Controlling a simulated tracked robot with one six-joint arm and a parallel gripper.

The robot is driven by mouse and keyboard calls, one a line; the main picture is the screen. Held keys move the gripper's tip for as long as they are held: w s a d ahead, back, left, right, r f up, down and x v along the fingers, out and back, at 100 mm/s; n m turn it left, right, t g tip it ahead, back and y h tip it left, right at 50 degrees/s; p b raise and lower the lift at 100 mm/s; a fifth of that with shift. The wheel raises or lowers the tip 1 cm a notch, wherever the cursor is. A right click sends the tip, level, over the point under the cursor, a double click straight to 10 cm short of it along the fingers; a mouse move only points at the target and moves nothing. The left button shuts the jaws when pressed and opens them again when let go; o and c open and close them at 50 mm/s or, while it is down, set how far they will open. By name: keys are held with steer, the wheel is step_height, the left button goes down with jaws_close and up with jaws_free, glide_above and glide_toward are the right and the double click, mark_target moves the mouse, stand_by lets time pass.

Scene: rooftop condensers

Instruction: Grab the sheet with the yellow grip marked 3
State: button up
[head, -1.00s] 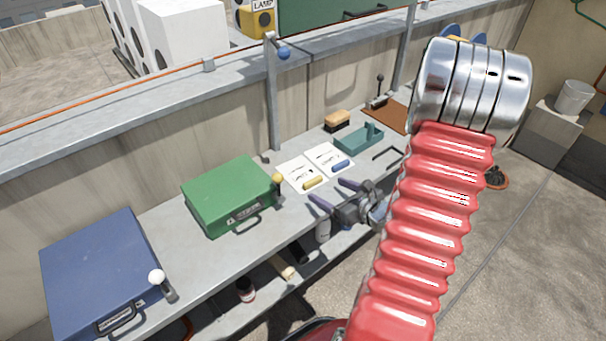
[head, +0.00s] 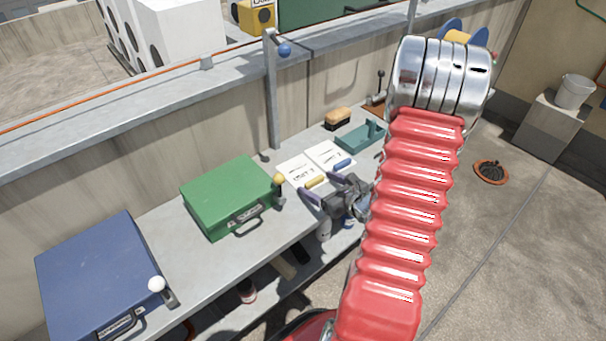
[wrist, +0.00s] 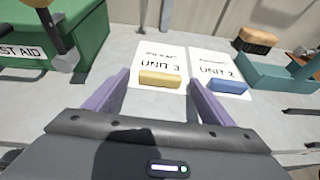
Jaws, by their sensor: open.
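The sheet reading "UNIT 3" (wrist: 160,56) lies flat on the bench, with its yellow grip (wrist: 160,79) along its near edge. In the head view the same sheet (head: 295,168) and yellow grip (head: 315,181) lie right of the green case. A second sheet reading "UNIT 2" (wrist: 215,62) with a blue grip (wrist: 228,86) lies to its right. My gripper (wrist: 157,82) is open and empty, its purple fingers pointing at the sheet with the yellow grip roughly between their lines. It is on the near side of the grip, not touching it. My gripper also shows in the head view (head: 318,185).
A green first aid case (head: 230,195) stands left of the sheets, with a yellow-knobbed lever (head: 280,190) at its corner. A teal tray (head: 360,137) and a brush (head: 338,117) are to the right. A blue case (head: 98,270) is at the far left.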

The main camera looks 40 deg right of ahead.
steer(key=shift+w+f, duration=0.1)
steer(key=shift+w, duration=0.05)
steer(key=shift+c, duration=0.7)
steer(key=c, duration=1)
steer(key=shift+c, duration=0.2)
step_height(320, 180, up, 10)
stand_by(0.8)
